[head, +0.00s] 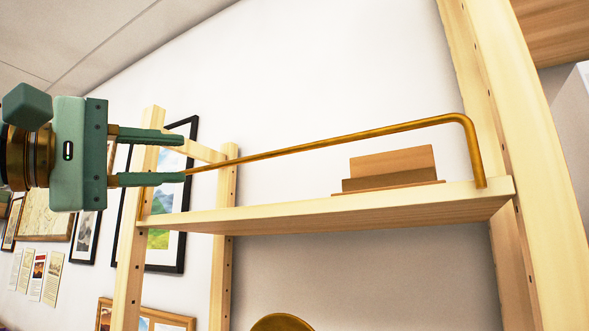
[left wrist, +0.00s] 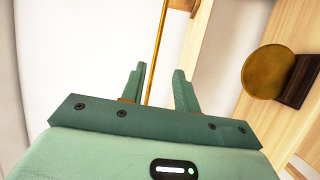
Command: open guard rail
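The guard rail (head: 330,139) is a thin brass bar along the front of a pale wooden shelf (head: 330,216). Its right end bends down to the shelf board. My left gripper (head: 183,157) is at the rail's left end, with its two green fingers apart. In the left wrist view the rail (left wrist: 156,62) runs between the spread fingers of the left gripper (left wrist: 160,69), nearer the left finger. The lower finger hides part of the rail's left end in the head view. I cannot tell whether a finger touches it. My right gripper is not in view.
A small wooden holder (head: 390,163) stands on the shelf near its right end. Wooden posts (head: 222,255) frame the shelf. A round brass disc (head: 281,323) is below; a disc on a dark stand (left wrist: 268,72) shows in the left wrist view. Framed prints hang behind.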

